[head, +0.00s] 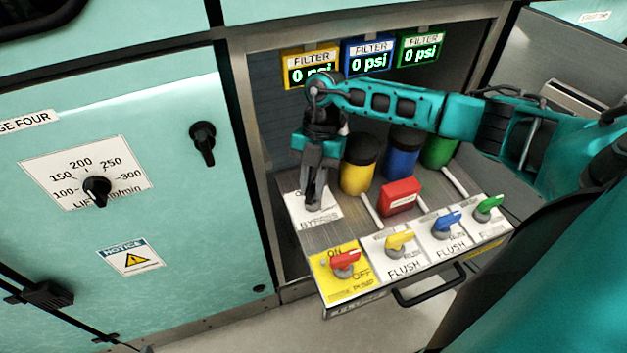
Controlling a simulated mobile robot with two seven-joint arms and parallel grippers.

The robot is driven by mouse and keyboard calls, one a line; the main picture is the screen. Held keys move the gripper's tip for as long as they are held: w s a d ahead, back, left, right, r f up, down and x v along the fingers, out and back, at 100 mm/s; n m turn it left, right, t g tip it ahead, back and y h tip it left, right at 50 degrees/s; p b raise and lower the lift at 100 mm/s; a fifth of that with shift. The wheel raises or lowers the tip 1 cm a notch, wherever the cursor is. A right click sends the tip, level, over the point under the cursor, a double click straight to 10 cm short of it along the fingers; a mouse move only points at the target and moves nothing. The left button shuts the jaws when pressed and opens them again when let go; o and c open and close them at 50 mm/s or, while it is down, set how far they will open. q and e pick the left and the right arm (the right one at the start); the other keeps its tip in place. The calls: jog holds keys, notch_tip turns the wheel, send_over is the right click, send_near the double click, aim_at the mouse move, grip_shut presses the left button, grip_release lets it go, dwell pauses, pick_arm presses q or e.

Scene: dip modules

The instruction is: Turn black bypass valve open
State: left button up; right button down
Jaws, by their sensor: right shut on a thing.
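The bypass valve's white label plate (326,210), marked BYPASS, lies at the left of the pulled-out module tray (331,233). My right gripper (314,200) points down onto this plate and is shut on the black bypass valve handle. The fingers hide most of the handle, so I cannot tell its angle. My right arm reaches in from the right over the filters. My left gripper is not in view.
Yellow (358,178), blue (399,164) and green (438,152) filter canisters stand behind a red box (401,196). A red pump handle (345,259) and yellow (399,240), blue (447,222) and green (488,204) flush handles line the front.

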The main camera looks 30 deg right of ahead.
jog(key=n, duration=0.2)
jog(key=n+g+h, duration=0.1)
jog(key=n, duration=0.2)
jog(key=shift+w+h, duration=0.1)
jog(key=shift+h, duration=0.2)
jog(key=shift+n+h+b, duration=0.3)
jog(key=shift+n+h, duration=0.2)
jog(key=shift+n, duration=0.7)
jog(key=c, duration=1.1)
grip_release()
jog(key=shift+g, duration=0.3)
